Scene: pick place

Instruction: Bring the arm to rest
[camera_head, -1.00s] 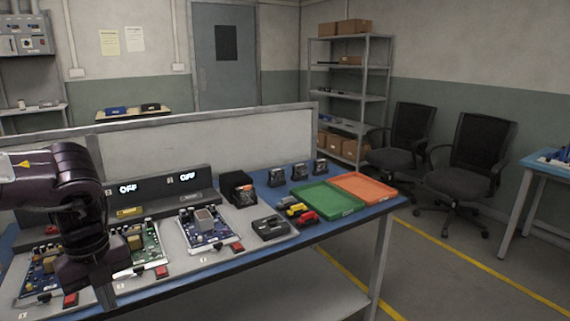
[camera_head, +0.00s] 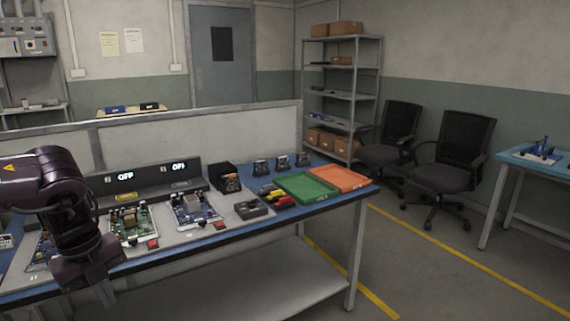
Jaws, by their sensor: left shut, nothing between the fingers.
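My left arm comes in from the left edge, dark purple and bent downward. My left gripper (camera_head: 105,292) hangs at the lower left, in front of the workbench's front edge. Its fingers are small in the picture, close together, with nothing seen between them. It is apart from the circuit boards. The arm hides part of the left end of the bench and a blue board there. My right gripper is not in view.
The blue workbench (camera_head: 330,206) carries a green circuit board (camera_head: 130,222), a blue board (camera_head: 190,208), a green tray (camera_head: 306,187) and an orange tray (camera_head: 340,178). Office chairs (camera_head: 455,165) stand at the right. The floor before the bench is clear.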

